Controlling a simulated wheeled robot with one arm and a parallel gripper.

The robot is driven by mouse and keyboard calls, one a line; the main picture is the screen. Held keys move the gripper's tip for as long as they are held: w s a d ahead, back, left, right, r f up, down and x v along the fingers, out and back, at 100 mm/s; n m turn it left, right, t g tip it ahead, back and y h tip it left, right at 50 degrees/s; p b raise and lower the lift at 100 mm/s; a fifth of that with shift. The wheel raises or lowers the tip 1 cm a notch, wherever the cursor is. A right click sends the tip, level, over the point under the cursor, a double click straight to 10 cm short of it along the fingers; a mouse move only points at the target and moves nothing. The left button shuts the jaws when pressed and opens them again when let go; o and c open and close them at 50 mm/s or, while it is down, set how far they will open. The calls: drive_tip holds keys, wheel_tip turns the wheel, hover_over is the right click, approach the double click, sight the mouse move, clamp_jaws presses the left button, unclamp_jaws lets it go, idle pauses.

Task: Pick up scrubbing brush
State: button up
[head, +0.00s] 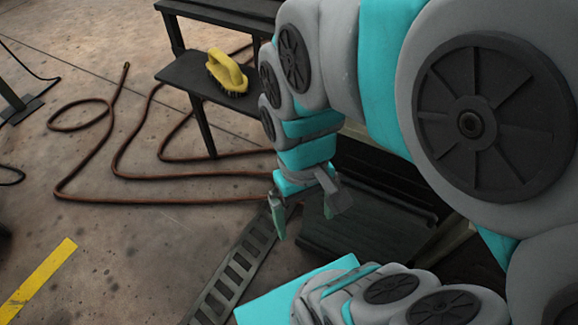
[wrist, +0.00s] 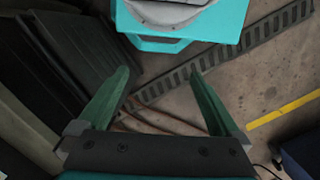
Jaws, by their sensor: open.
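The scrubbing brush (head: 226,73) has a yellow body with a looped handle and dark bristles. It lies bristles down on a dark low shelf (head: 190,76) in the upper left of the head view. My gripper (head: 302,212) hangs below and to the right of the brush in the head view, apart from it. In the wrist view my gripper (wrist: 166,100) shows two green fingers spread wide with nothing between them. The brush is not visible in the wrist view.
A brown hose (head: 112,150) lies looped on the concrete floor. A slotted metal strip (head: 232,270) runs along the floor below my gripper. Dark panels (head: 365,205) stand to its right. A yellow floor line (head: 38,280) lies at lower left.

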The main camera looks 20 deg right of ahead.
drive_tip(key=shift+s+f, duration=0.15)
drive_tip(key=shift+s, duration=0.1)
wheel_tip(320, 180, up, 10)
drive_tip(key=n+t+b, duration=0.2)
drive_tip(key=n, duration=0.1)
hover_over(226, 72)
drive_tip(key=shift+s+a, duration=0.1)
drive_tip(key=shift+s, duration=0.05)
drive_tip(key=shift+w, duration=0.35)
drive_tip(key=shift+s+f, duration=0.15)
drive_tip(key=shift+f, duration=1.8)
drive_tip(key=shift+s+f, duration=0.15)
drive_tip(key=shift+f, duration=1.8)
drive_tip(key=c, duration=1.4)
